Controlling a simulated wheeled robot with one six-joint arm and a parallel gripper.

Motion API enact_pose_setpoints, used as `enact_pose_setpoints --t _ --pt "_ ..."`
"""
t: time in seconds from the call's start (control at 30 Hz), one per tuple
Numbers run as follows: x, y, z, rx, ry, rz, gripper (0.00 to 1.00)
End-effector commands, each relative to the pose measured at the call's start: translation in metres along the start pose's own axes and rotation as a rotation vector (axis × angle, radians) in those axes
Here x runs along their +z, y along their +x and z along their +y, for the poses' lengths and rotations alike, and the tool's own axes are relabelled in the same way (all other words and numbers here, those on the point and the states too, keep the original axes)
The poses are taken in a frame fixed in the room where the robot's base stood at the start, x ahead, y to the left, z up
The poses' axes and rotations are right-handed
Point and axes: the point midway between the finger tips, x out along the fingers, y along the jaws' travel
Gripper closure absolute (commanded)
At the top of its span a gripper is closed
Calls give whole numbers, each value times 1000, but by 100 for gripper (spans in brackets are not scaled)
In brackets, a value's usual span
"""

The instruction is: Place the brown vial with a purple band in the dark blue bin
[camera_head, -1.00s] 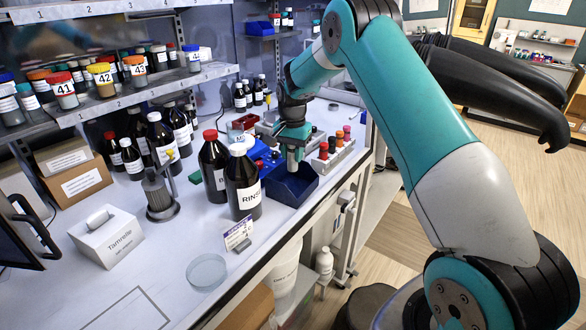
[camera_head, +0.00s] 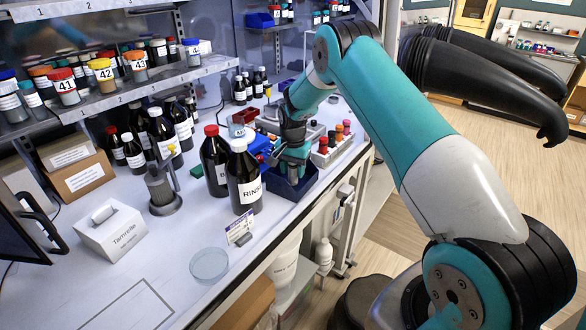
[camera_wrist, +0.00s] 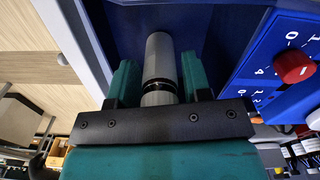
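The dark blue bin (camera_head: 309,186) sits at the bench's front edge, right of the white-capped bottle. My gripper (camera_head: 290,172) points down into it in the head view. In the wrist view, the teal fingers of my gripper (camera_wrist: 160,78) lie close on both sides of a vial (camera_wrist: 159,52). The vial looks grey with a dark ring and a ribbed pale end; no brown or purple shows clearly. It extends past the fingertips, with the bin's blue wall (camera_wrist: 72,30) around it. The vial is hidden in the head view.
The white-capped bottle (camera_head: 243,178) and red-capped bottle (camera_head: 214,160) stand just left of the bin. A rack of small capped vials (camera_head: 333,146) is to its right. A blue device with a red knob (camera_wrist: 293,67) is close beside the gripper. A glass dish (camera_head: 209,264) lies in front.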

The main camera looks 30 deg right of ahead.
Motion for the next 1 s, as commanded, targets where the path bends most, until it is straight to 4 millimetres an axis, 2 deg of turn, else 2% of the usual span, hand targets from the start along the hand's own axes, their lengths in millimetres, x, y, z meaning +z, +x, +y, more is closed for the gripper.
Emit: enact_pose_setpoints --t 0.3,0.47,0.8,1.0 --pt "0 -1 0 0 0 0 44" --pt "-1 -12 -1 -2 0 2 44" --pt "-1 -83 -1 -4 0 4 44" --pt "0 -114 0 -2 0 2 44"
